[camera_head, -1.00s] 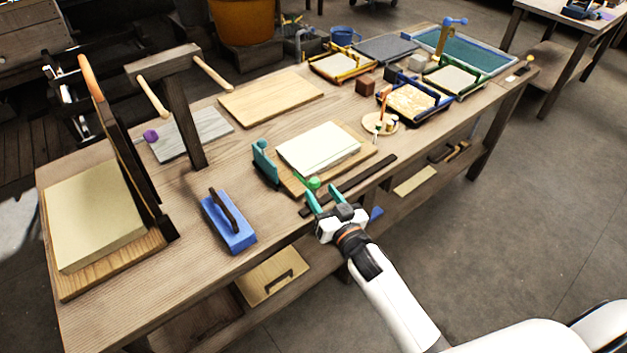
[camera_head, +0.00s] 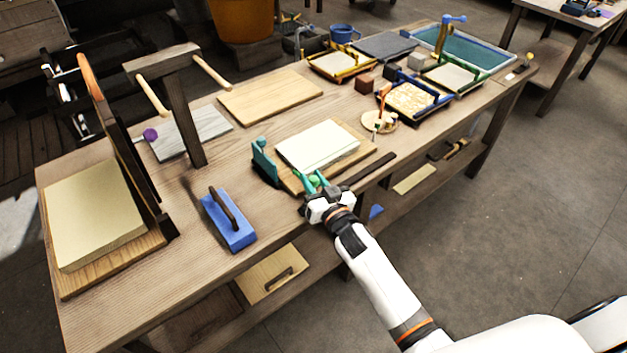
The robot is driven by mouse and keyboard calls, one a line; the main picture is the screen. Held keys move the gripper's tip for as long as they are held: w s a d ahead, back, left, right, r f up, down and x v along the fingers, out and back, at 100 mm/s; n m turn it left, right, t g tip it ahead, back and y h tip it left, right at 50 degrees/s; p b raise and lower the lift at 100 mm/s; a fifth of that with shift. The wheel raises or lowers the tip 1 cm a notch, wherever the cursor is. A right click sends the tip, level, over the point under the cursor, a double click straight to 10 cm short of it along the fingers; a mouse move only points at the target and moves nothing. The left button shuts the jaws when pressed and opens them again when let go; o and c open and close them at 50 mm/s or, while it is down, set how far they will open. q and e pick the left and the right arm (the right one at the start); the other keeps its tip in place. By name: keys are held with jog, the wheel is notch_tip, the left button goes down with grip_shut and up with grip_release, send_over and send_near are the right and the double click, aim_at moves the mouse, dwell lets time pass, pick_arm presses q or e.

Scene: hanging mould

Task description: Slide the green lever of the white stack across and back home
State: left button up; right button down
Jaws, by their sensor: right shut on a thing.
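The white stack (camera_head: 318,146) lies on a wooden board (camera_head: 366,150) near the middle of the bench. The green lever's round knob (camera_head: 315,181) shows at the stack's near edge. The fingers partly hide the knob, and the rest of the lever cannot be made out. My left gripper is not in view.
A teal upright piece (camera_head: 264,162) stands just left of the stack. A blue block with a dark handle (camera_head: 229,219) lies at the front left. A dark strip (camera_head: 370,169) lies along the front edge. A round disc with small items (camera_head: 379,122) sits to the right.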

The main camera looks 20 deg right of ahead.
jog(key=w+d, duration=0.1)
jog(key=d, duration=0.3)
jog(key=w+d, duration=0.2)
jog(key=d, duration=0.2)
jog(key=w+d, duration=0.1)
jog(key=d, duration=0.3)
jog(key=shift+w+d+f, duration=0.1)
jog(key=shift+w+d, duration=0.2)
jog(key=shift+d, duration=0.05)
jog(key=w+d+b, duration=0.1)
jog(key=d, duration=0.3)
jog(key=w+d+b, duration=0.2)
jog(key=d, duration=0.2)
jog(key=w+d+b, duration=0.1)
jog(key=d+b, duration=0.1)
jog(key=d, duration=0.3)
jog(key=shift+w, duration=0.35)
jog(key=shift+w+d+b, duration=0.15)
jog(key=shift+d+b, duration=0.25)
jog(key=shift+d, duration=0.05)
jog(key=shift+r, duration=0.2)
jog(key=shift+d, duration=0.1)
jog(key=c, duration=1.5)
grip_release()
jog(key=o, duration=0.3)
jog(key=shift+o, duration=0.4)
jog(key=shift+d+f, duration=0.1)
jog(key=shift+f, duration=0.05)
